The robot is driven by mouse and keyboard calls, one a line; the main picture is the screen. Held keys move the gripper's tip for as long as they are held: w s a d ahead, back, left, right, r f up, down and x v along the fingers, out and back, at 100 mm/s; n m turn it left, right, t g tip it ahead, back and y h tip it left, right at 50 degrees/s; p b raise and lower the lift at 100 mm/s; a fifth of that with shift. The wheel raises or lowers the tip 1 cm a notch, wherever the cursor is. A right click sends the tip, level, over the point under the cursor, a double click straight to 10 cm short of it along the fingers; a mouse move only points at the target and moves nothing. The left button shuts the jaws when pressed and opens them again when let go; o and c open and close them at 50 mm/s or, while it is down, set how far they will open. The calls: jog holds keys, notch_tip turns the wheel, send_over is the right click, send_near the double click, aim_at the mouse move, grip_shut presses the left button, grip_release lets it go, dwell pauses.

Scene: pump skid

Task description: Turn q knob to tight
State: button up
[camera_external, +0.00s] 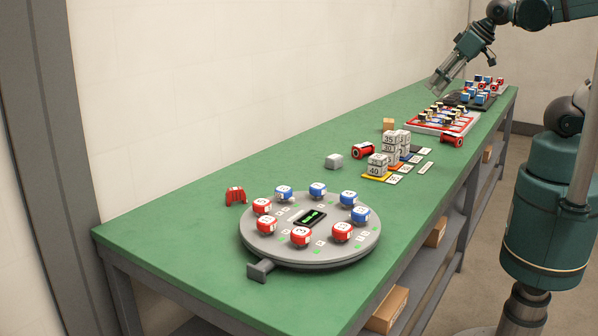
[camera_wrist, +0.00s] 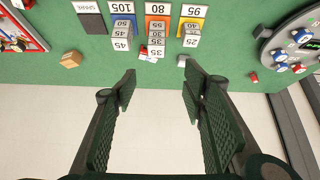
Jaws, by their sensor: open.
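A round grey dial plate (camera_external: 268,246) lies at the near end of the green table. Red knobs (camera_external: 301,236) and blue knobs (camera_external: 360,214) stand around a small dark display (camera_external: 311,217) with green characters. Their letters are too small to read, so I cannot tell which is q. The plate also shows at the right edge of the wrist view (camera_wrist: 271,32), cut off by the frame. My gripper (camera_external: 437,89) is raised above the far part of the table, well away from the plate. In the wrist view my gripper (camera_wrist: 158,86) is open and empty.
Numbered grey blocks (camera_external: 377,165) stand on coloured pads mid-table. A red cylinder (camera_external: 363,151), a grey block (camera_external: 334,161) and a tan block (camera_external: 389,125) are near them. A red-rimmed tray (camera_external: 411,124) lies farther back. A red object (camera_external: 236,196) lies left of the plate.

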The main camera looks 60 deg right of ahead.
jog(key=w+a+r+n+g+p, duration=0.1)
jog(key=w+a+n+g+p, duration=0.15)
jog(key=w+a+n, duration=0.55)
jog(key=n+g+p, duration=0.4)
jog(key=n+p, duration=0.3)
jog(key=n, duration=0.5)
send_near(349, 194)
jog(key=shift+w+d, duration=0.25)
jog(key=shift+w, duration=0.15)
jog(key=shift+s+a+f+g, duration=0.2)
jog(key=shift+a+f+g, duration=0.05)
jog(key=shift+a+f, duration=0.15)
jog(key=shift+f, duration=0.1)
jog(key=shift+f, duration=3.8)
jog(key=shift+c, duration=0.5)
